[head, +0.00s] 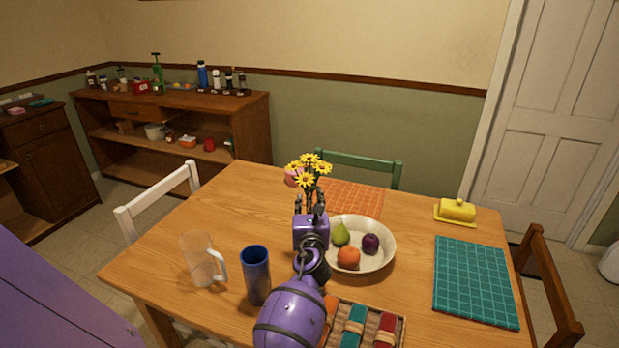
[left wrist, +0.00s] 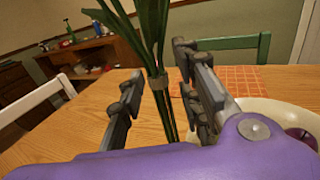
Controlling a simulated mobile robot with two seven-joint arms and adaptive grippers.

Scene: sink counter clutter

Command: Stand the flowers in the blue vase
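The yellow flowers (head: 307,172) are upright over the far middle of the table, at my left gripper. The stem ends are hidden behind the gripper body. The blue vase (head: 256,276) stands upright on the near table, left of my left arm. My right gripper is not in view.
A clear pitcher (head: 200,262) stands left of the vase. A fruit bowl (head: 384,258) is right of my left gripper. A tray of rolled cloths (head: 392,318), a teal mat (head: 474,282), an orange mat (head: 358,197) and a yellow butter dish (head: 457,211) lie on the table (head: 190,225).

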